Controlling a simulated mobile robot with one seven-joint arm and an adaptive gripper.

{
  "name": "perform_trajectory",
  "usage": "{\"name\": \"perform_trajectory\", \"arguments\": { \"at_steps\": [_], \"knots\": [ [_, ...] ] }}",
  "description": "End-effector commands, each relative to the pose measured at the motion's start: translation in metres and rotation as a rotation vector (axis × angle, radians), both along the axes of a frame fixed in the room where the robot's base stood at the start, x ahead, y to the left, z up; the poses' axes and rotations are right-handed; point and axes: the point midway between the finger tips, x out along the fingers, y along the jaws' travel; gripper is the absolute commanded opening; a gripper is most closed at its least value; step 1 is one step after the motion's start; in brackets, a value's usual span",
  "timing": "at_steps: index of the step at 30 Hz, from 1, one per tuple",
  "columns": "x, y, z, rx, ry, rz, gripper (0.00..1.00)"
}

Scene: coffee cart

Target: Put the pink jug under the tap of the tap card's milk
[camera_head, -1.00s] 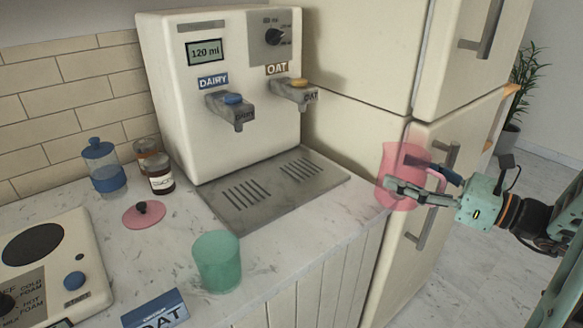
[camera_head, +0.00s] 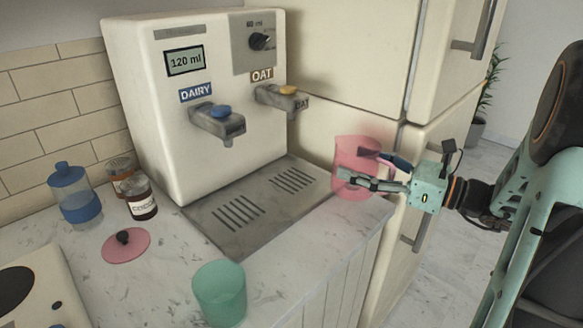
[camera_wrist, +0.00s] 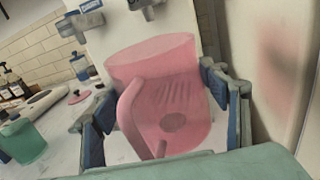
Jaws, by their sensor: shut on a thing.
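The pink jug (camera_head: 352,160) is see-through and upright, at the right end of the counter beside the drip tray (camera_head: 222,228). My gripper (camera_head: 372,172) is shut on it from the right, and in the wrist view the jug (camera_wrist: 165,75) sits between both fingers, its handle towards me. The milk machine has a DAIRY tap (camera_head: 217,122) with a blue button and an OAT tap (camera_head: 277,98) with a yellow button. The jug is right of and below the OAT tap, not under it. The tap card is out of view in the head view now.
A green cup (camera_head: 219,292) stands at the counter's front. A pink lid (camera_head: 125,246), a blue-banded jar (camera_head: 75,195) and a brown jar (camera_head: 141,198) are left of the tray. The fridge (camera_head: 345,60) rises close behind the jug. The tray is empty.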

Motion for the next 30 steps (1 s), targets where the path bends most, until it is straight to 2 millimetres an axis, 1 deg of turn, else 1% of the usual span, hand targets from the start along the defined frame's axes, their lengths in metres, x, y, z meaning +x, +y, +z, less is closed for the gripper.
{"name": "perform_trajectory", "arguments": {
  "at_steps": [1,3,12,15,19,23,26,30],
  "knots": [
    [0.006,0.013,0.0,0.001,-0.004,0.007,0.28],
    [0.016,0.029,0.0,0.001,-0.004,0.008,0.28],
    [0.06,0.094,0.0,0.002,-0.003,0.008,0.28],
    [0.072,0.112,0.0,0.002,-0.003,0.007,0.28],
    [0.082,0.126,0.001,0.001,-0.004,0.004,0.28],
    [0.086,0.131,0.0,0.002,-0.003,0.001,0.28],
    [0.087,0.131,-0.009,0.002,0.0,0.001,0.28],
    [0.086,0.131,-0.03,0.002,0.0,0.002,0.28]
  ]
}}
